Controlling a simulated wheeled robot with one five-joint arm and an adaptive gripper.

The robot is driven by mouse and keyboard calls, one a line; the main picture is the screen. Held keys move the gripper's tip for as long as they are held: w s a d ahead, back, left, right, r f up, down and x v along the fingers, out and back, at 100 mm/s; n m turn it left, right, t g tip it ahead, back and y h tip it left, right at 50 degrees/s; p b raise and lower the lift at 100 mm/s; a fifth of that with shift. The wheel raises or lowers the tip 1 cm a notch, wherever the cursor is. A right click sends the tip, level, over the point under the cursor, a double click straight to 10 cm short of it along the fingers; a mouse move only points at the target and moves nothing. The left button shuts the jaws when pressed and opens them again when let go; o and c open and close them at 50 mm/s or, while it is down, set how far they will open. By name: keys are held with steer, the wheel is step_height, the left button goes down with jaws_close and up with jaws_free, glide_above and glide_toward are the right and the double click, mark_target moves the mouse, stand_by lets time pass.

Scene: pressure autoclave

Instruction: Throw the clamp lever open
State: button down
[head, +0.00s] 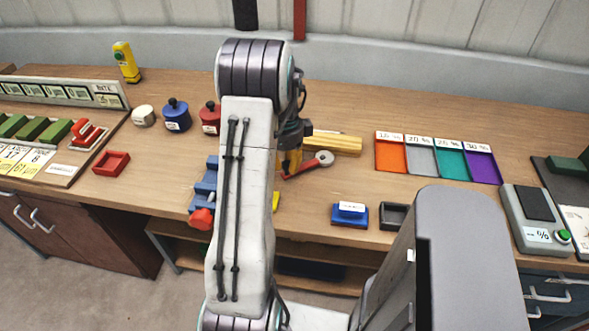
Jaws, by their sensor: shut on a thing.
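My gripper (290,163) reaches down behind my arm near the middle of the table, with its yellowish fingers partly hidden by the arm. It is shut on the near left end of a red lever (304,168). The lever slants up to the right to a round grey end (325,158), in front of a yellow block (338,144). The exact grip and whatever lies left of the fingers are hidden. A blue fixture (206,188) with a red knob (201,219) stands left of my arm, its right side covered.
A blue block with a white label (350,215) and a dark open tray (394,216) lie near the front edge. Orange, grey, teal and purple trays (391,153) stand to the right. Blue (176,115) and red (210,118) pots stand back left. Bare tabletop (345,185) lies right of the lever.

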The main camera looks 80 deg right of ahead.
steer(key=w+d+m, duration=0.1)
steer(key=w+d+m+p, duration=0.1)
steer(key=d+m, duration=0.1)
steer(key=w+d+m, duration=0.1)
steer(key=m, duration=0.1)
steer(key=shift+d+f+p, duration=0.1)
steer(key=shift+d+p, duration=0.2)
steer(key=shift+p, duration=0.05)
steer(key=shift+w+d+m+p, duration=0.2)
steer(key=shift+d+m+p, duration=0.35)
steer(key=shift+d+m, duration=1.05)
steer(key=c, duration=1.2)
jaws_free()
steer(key=shift+o, duration=1.1)
step_height(320, 180, up, 12)
